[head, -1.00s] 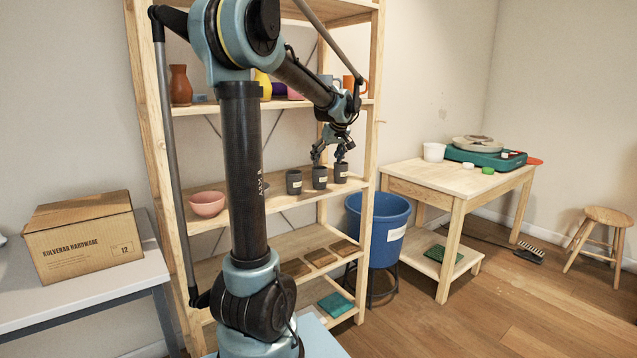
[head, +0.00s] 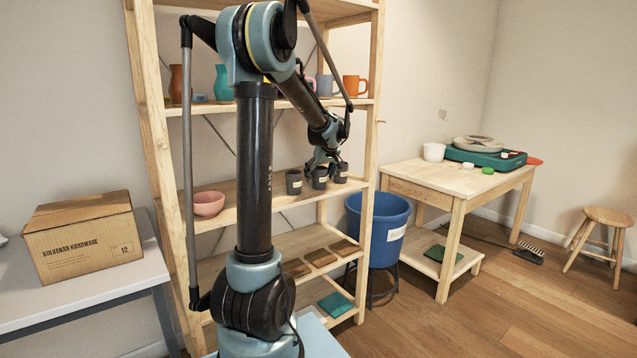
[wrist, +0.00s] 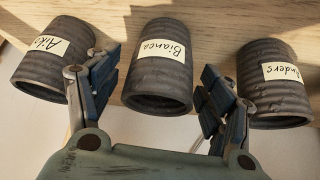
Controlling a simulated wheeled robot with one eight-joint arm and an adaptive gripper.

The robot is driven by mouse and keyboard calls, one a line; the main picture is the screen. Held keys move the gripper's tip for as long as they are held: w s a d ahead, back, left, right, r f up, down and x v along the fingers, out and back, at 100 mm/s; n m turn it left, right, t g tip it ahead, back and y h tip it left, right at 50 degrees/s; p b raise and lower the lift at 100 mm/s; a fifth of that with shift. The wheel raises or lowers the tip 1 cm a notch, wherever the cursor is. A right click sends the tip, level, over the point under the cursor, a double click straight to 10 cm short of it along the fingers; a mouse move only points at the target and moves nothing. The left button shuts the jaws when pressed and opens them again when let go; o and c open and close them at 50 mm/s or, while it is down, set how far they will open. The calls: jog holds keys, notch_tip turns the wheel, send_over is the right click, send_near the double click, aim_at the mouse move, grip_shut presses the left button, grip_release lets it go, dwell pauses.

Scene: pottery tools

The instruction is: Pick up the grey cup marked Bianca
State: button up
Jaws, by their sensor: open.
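The grey cup marked Bianca (wrist: 158,82) is the middle of three dark grey ribbed cups, its label readable in the wrist view. In the head view it is the middle cup (head: 320,183) on a shelf, its upper part partly covered by my gripper (head: 321,163). In the wrist view my gripper (wrist: 158,88) is open, one finger on each side of this cup in the picture. Small gaps show between the fingers and the cup. I cannot tell how deep the fingers reach.
A cup marked Aiko (wrist: 57,62) stands close on the left and one marked Anders (wrist: 272,85) close on the right, each near a finger. A pink bowl (head: 207,204) sits farther left on the same shelf. The shelf above holds an orange mug (head: 355,86) and other pottery.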

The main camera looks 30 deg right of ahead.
jog(key=c, duration=1.3)
